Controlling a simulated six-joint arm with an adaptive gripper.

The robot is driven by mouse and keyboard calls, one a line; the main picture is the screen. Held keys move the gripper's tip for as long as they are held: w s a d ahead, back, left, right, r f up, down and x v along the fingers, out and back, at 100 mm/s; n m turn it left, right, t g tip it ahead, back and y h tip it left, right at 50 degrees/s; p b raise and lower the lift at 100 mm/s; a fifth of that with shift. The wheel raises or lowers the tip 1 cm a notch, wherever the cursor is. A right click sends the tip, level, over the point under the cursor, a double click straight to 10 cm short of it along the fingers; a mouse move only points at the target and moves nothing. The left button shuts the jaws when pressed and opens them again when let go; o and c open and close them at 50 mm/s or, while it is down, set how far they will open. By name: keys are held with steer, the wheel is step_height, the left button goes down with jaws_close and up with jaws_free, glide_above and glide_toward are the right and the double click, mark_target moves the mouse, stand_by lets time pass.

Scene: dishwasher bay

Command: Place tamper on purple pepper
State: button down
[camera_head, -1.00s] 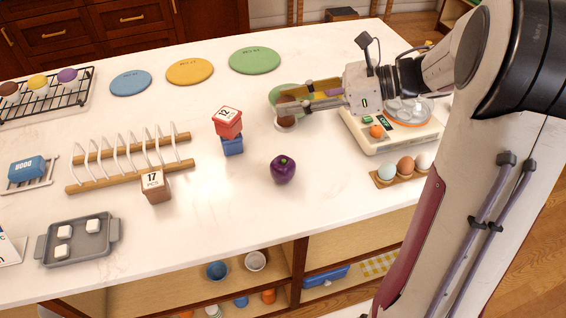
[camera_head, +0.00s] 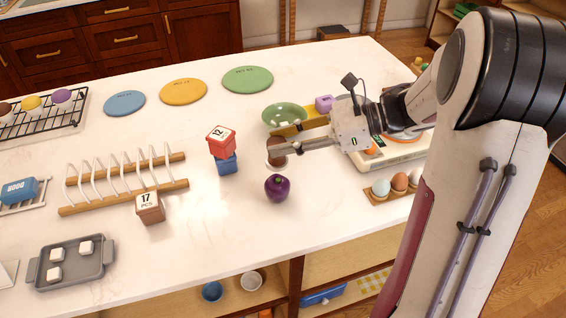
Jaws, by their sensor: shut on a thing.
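The purple pepper (camera_head: 277,188) stands upright on the white counter, stem up, near the middle of the camera view. My gripper (camera_head: 279,147) comes in from the right, with its jaws pointing left. It is shut on a dark brown thing, seemingly the tamper (camera_head: 276,159), just behind and above the pepper in the picture. The jaws hide part of the tamper. A gap shows between the tamper and the pepper, but its exact height cannot be told.
A red block (camera_head: 221,139) on a blue block (camera_head: 227,164) stands left of the pepper. A green bowl (camera_head: 285,115) is behind my gripper. An egg holder (camera_head: 385,195) and a scale (camera_head: 400,158) are at right. The counter before the pepper is clear.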

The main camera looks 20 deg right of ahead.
mark_target(287, 160)
steer(key=shift+f, duration=1.2)
steer(key=shift+f, duration=1.9)
steer(key=shift+f, duration=0.1)
steer(key=c, duration=1.6)
jaws_free()
steer(key=shift+d, duration=0.1)
steer(key=shift+s+d+r, duration=0.1)
steer(key=shift+d+r, duration=0.15)
steer(key=v, duration=1.1)
steer(key=shift+d, duration=0.15)
